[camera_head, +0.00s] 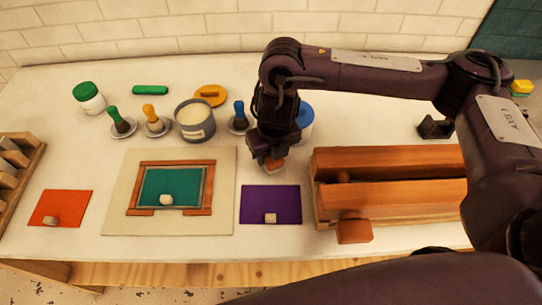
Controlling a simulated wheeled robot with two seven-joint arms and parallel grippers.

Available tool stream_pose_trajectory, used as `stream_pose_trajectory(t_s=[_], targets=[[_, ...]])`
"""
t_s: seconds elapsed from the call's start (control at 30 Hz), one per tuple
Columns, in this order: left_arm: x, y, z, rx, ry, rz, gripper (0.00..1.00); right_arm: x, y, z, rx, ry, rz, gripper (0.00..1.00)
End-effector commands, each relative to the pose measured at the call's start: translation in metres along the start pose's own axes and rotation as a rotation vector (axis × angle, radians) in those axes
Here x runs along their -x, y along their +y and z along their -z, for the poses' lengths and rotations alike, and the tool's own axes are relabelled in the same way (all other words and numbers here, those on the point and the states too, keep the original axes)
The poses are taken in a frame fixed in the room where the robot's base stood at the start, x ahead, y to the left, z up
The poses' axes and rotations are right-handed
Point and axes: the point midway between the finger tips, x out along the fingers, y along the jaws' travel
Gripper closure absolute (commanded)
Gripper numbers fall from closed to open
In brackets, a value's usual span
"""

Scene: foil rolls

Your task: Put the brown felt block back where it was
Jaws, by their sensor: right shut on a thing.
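My right gripper (266,161) points down behind the purple sheet (288,196). It is shut on a small brown block (275,166), held just beyond the sheet's far edge; the fingers partly hide it. A pale block (271,218) lies near the front edge of the purple sheet. Another pale block (166,200) lies on the teal panel (185,183) inside a wooden frame (142,186). A third small block (50,221) lies on the orange sheet (68,203) at the left. My left gripper does not show.
A large wooden piece (388,161) stands right of the purple sheet. A grey pot (195,122), green and orange-handled tools (122,124) and a green-lidded jar (89,97) stand behind. A wooden rack (22,150) is at the left edge. A blue-rimmed container (306,116) is partly hidden.

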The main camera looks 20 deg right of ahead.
Motion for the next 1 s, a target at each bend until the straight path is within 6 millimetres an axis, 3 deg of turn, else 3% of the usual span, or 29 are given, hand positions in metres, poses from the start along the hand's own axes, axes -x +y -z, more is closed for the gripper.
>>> stream_pose_trajectory(t_s=[0.1,0.5,0.53,0.67,1.0], targets=[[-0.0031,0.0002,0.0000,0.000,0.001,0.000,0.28,-0.0121,0.0002,0.0023,0.000,0.001,-0.001,0.81],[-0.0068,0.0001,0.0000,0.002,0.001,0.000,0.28,-0.0169,0.0001,0.0025,0.000,0.000,0.000,0.81],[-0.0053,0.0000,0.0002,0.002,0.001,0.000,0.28,-0.0153,0.0001,0.0022,0.000,-0.001,0.000,0.56],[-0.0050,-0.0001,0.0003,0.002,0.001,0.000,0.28,-0.0151,0.0000,0.0023,0.000,0.000,0.000,0.39],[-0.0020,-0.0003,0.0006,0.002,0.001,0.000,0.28,-0.0113,-0.0001,0.0016,0.000,-0.001,0.000,0.38]])
